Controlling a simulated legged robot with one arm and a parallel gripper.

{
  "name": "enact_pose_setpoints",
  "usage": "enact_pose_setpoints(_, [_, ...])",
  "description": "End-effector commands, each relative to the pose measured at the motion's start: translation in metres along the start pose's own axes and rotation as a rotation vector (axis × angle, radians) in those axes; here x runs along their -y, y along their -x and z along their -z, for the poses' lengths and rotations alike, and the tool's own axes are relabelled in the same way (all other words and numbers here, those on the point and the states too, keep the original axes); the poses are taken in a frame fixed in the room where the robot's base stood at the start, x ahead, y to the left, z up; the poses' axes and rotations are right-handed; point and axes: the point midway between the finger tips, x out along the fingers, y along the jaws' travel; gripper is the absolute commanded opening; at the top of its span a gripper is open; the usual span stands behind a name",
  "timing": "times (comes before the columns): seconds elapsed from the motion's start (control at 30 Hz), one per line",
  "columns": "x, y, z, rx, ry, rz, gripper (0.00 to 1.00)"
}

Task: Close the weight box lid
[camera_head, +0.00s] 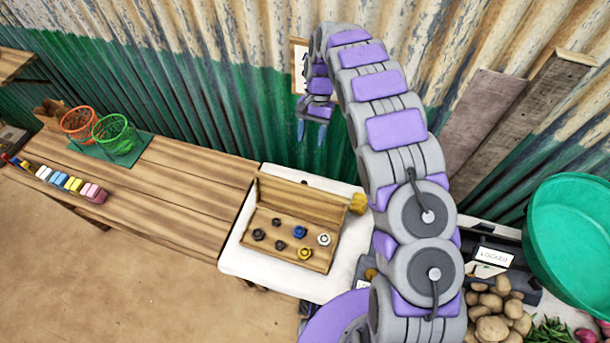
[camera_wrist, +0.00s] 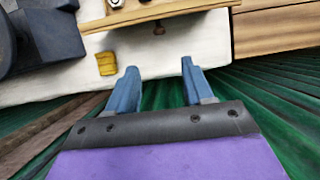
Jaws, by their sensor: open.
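In the wrist view, a wooden edge (camera_wrist: 190,9) at the top, with a small dark knob (camera_wrist: 159,29), looks like the back of the lid. My gripper (camera_head: 311,133) is open and empty, behind the lid near the corrugated wall. Its blue fingers also show in the wrist view (camera_wrist: 159,67), apart from the wood.
A yellow block (camera_head: 357,203) sits just right of the lid. The wooden bench (camera_head: 170,185) to the left holds two mesh baskets on a green mat (camera_head: 125,153) and a row of coloured blocks. At right are potatoes (camera_head: 495,310), a "LOCKED" display (camera_head: 494,256) and a green basin (camera_head: 570,240).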

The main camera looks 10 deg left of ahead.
Motion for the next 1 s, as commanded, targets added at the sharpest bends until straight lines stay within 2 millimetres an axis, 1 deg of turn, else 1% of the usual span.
enact_pose_setpoints(0.03, [-0.001,-0.010,-0.001,0.004,-0.001,-0.003,0.51])
enact_pose_setpoints(0.2, [-0.001,-0.043,-0.001,0.006,0.000,-0.003,0.51])
enact_pose_setpoints(0.6, [-0.001,-0.120,0.001,0.001,0.001,-0.001,0.51])
enact_pose_setpoints(0.7, [-0.001,-0.136,0.000,0.003,0.000,-0.001,0.51])
enact_pose_setpoints(0.8, [-0.001,-0.146,0.000,0.003,-0.001,0.000,0.51])
enact_pose_setpoints(1.0, [-0.001,-0.156,0.001,-0.002,0.000,0.001,0.51])
